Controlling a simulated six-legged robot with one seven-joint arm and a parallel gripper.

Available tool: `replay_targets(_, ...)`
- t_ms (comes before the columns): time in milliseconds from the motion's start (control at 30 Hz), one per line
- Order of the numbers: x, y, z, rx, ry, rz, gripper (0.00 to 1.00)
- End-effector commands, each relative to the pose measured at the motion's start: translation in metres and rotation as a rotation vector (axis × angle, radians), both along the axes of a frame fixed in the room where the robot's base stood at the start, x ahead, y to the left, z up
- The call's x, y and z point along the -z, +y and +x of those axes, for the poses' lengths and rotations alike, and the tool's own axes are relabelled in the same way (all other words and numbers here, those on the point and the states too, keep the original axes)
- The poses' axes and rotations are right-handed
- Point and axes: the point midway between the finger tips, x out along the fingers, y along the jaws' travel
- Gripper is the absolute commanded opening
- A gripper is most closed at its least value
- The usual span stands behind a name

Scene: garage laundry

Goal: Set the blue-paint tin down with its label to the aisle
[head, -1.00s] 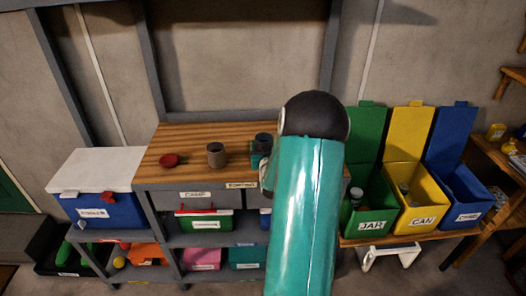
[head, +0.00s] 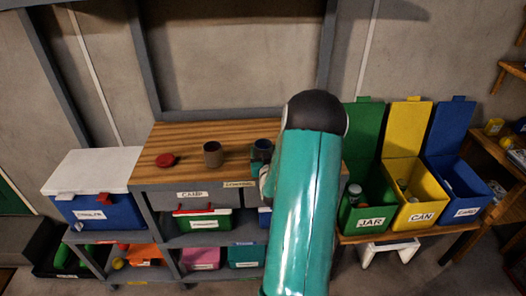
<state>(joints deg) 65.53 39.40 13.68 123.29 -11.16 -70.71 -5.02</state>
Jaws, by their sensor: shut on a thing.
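A dark tin with a bluish top (head: 263,145), seemingly the blue-paint tin, is upright at the right of the wooden bench top (head: 185,138). My gripper (head: 260,164) shows only as a small teal and grey part at the tin's lower front; it is shut on the tin. My teal arm hides the gripper's right side and much of the bench's right end. I cannot tell whether the tin touches the wood. No label on it can be read. A grey-brown tin (head: 212,155) stands apart to its left, and a red lid-like disc (head: 166,160) lies further left.
A blue cooler with a white lid (head: 100,210) is left of the bench. Shelves below hold a green box with a red and white lid (head: 203,222) and other boxes. Open green (head: 368,212), yellow (head: 420,205) and blue (head: 466,200) bins stand at right. The bench's back left is clear.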

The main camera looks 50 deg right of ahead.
Motion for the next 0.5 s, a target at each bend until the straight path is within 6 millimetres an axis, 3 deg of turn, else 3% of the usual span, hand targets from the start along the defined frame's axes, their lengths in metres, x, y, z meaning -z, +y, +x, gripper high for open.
replay_targets(33,0.0019,-0.0001,0.0002,0.0,0.0,0.0,0.35)
replay_targets(67,0.0016,-0.0001,0.0,0.0,0.001,0.001,0.68)
replay_targets(133,0.0014,-0.0001,0.0003,0.0,0.0,0.0,0.81)
replay_targets(500,-0.0028,-0.001,0.0018,0.0,-0.001,-0.001,0.83)
